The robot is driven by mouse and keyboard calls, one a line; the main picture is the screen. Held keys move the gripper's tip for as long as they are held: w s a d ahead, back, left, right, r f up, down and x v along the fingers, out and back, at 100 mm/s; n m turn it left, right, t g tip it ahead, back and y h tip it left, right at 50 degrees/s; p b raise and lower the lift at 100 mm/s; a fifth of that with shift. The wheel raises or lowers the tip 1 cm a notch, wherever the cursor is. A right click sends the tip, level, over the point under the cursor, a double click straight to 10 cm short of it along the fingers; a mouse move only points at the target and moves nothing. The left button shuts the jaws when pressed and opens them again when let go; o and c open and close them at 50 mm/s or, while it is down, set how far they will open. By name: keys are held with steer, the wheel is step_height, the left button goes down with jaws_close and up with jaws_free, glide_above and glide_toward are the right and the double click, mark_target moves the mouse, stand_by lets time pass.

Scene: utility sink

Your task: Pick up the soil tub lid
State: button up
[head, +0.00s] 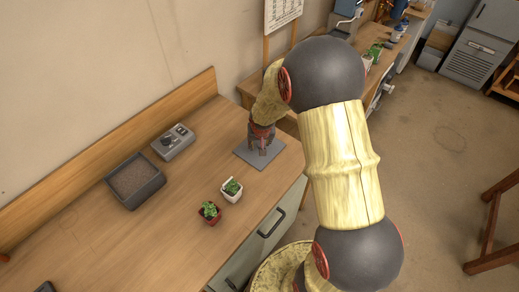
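A flat grey square plate, which looks like the soil tub lid (246,156), lies on the wooden counter near its right edge. My gripper (263,150) points down over the middle of the plate, with its fingertips at or just above the surface. I cannot tell whether they touch it. The gripper is small and dark here, and whether its fingers are apart or closed on something is unclear. The grey soil tub (149,192) stands uncovered to the left, full of brown soil. My arm hides part of the area behind the gripper.
A grey box with knobs (174,142) stands behind the tub by the wooden backboard (120,150). Two small potted plants, one in a white pot (232,195) and one in a reddish pot (209,215), stand left of and nearer than the plate. The front-left counter is mostly clear.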

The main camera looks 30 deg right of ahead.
steer(key=shift+f, duration=0.25)
steer(key=shift+r, duration=0.1)
steer(key=shift+c, duration=1.2)
steer(key=c, duration=0.8)
jaws_close()
